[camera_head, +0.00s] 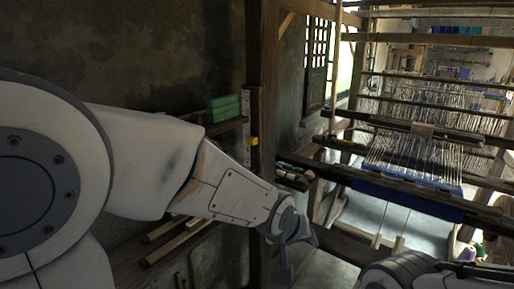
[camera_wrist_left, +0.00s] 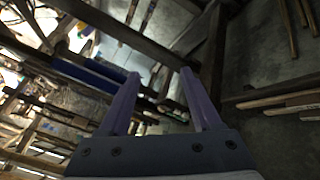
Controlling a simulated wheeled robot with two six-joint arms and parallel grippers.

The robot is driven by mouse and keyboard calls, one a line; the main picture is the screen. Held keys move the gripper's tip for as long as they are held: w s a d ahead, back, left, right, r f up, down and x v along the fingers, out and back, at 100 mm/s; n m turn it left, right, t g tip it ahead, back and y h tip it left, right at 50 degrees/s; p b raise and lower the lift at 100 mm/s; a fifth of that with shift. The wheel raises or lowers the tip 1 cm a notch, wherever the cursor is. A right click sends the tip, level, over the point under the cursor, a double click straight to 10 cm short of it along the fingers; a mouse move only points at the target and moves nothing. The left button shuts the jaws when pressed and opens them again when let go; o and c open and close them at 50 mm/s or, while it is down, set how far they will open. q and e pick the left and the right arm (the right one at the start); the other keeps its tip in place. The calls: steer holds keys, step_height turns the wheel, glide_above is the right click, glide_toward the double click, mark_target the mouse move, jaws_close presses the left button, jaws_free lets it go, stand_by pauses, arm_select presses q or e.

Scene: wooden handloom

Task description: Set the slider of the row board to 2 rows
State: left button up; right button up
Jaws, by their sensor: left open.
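The row board appears as a narrow pale strip (camera_head: 246,104) on the front wooden post in the head view. A small yellow slider (camera_head: 253,141) sits at its lower part; its marks are too small to read. My left gripper (camera_head: 293,258) is below and to the right of the slider, apart from the post, with its fingers pointing down. In the left wrist view its two purple fingers (camera_wrist_left: 156,85) are spread with nothing between them. The row board is not recognisable in the wrist view. My right arm (camera_head: 405,272) shows at the bottom right; its jaw state is unclear.
The loom stands at the right with warp threads and a blue cloth roll (camera_head: 410,194). The wooden post (camera_head: 263,60) rises beside my left forearm. A shelf with a green box (camera_head: 223,108) is on the left wall. Dark floor lies below the left gripper.

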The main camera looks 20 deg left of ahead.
arm_select(q)
steer(key=w+a+r+n+t+y+b, duration=0.15)
steer(key=w+a+n+t, duration=0.5)
steer(key=w, duration=0.75)
steer(key=n+t+y+b, duration=0.1)
steer(key=n+t+y, duration=0.1)
steer(key=n+t, duration=0.5)
glide_toward(250, 142)
steer(key=w, duration=0.2)
steer(key=w+r+n+g+p, duration=0.1)
steer(key=w, duration=0.2)
steer(key=w+r+n+g+p, duration=0.1)
steer(key=w, duration=0.1)
steer(key=shift+w+a, duration=0.15)
steer(key=shift+w, duration=0.65)
arm_select(e)
steer(key=shift+a+f, duration=0.1)
steer(key=shift+f, duration=0.35)
arm_select(q)
steer(key=shift+c, duration=0.3)
jaws_close()
